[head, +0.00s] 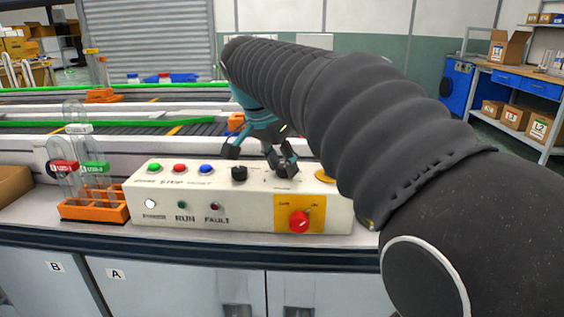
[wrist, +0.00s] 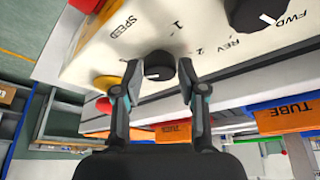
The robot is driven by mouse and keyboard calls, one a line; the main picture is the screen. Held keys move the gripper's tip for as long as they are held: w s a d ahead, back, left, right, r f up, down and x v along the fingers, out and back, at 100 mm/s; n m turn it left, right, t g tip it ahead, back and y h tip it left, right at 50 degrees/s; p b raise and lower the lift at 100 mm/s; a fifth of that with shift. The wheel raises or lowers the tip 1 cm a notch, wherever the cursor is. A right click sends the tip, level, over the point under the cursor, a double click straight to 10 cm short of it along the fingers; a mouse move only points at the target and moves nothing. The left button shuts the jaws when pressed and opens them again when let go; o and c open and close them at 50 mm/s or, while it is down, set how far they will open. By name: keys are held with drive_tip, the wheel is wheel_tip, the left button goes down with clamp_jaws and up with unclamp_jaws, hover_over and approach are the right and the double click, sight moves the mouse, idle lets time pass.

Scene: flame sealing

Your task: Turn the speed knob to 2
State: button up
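The control box (head: 243,210) stands on the bench in the head view. The speed knob (wrist: 158,66) is a black round knob beside the printed SPEED, 1 and 2 in the wrist view. A small pale mark shows on its lower face, but I cannot tell which number it indicates. My gripper (wrist: 160,68) is open, with one finger on each side of this knob; small gaps seem to remain. In the head view my gripper (head: 281,163) is low over the box's top and hides the speed knob.
A second black knob (head: 239,173), marked FWD and REV, is close to the left. Coloured buttons (head: 180,168) and a red rotary switch (head: 299,221) are on the box. An orange tube rack (head: 93,208) stands left; the conveyor (head: 150,127) runs behind.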

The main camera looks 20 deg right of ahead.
clamp_jaws()
